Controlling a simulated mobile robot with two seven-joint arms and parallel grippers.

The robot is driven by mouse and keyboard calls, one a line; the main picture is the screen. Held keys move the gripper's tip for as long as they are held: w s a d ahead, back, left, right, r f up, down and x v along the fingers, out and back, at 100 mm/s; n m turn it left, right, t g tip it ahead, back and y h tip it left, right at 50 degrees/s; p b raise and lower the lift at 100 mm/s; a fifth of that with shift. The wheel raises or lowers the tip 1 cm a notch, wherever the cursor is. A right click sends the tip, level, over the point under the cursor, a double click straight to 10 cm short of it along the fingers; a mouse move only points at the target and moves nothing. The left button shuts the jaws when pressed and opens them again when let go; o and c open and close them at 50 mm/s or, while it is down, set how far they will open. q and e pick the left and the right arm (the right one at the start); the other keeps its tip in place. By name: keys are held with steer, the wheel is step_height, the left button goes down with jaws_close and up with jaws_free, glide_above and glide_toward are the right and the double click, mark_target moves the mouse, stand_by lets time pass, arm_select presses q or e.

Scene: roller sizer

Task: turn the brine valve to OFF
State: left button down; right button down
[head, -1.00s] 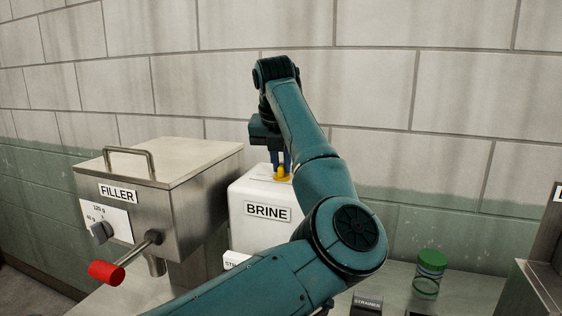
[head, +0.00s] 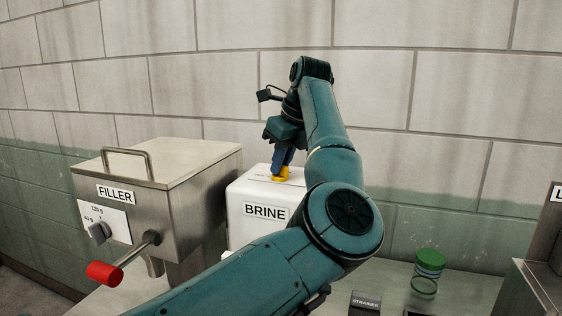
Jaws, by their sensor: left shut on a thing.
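The brine unit (head: 240,215) is a white box labelled BRINE, standing right of the filler. Its yellow valve handle (head: 281,174) is on the top face. My left gripper (head: 281,168) points down from above and is shut on the yellow valve handle. The fingers hide part of the handle, and I cannot read any valve marking on the top face. My left arm crosses in front of the box's lower right side. My right gripper is not in view.
The steel filler (head: 180,185) with a red-ended lever (head: 105,273) stands close on the left. A green-lidded jar (head: 430,266) and a strainer label (head: 366,302) are on the counter (head: 395,278) at right. A block wall is behind.

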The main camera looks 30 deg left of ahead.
arm_select(q)
steer(key=shift+w+n+g, duration=0.1)
steer(key=shift+n+g, duration=0.7)
steer(key=shift+n, duration=1.2)
steer(key=c, duration=1.5)
jaws_free()
steer(key=shift+o, duration=0.2)
steer(key=shift+r, duration=0.1)
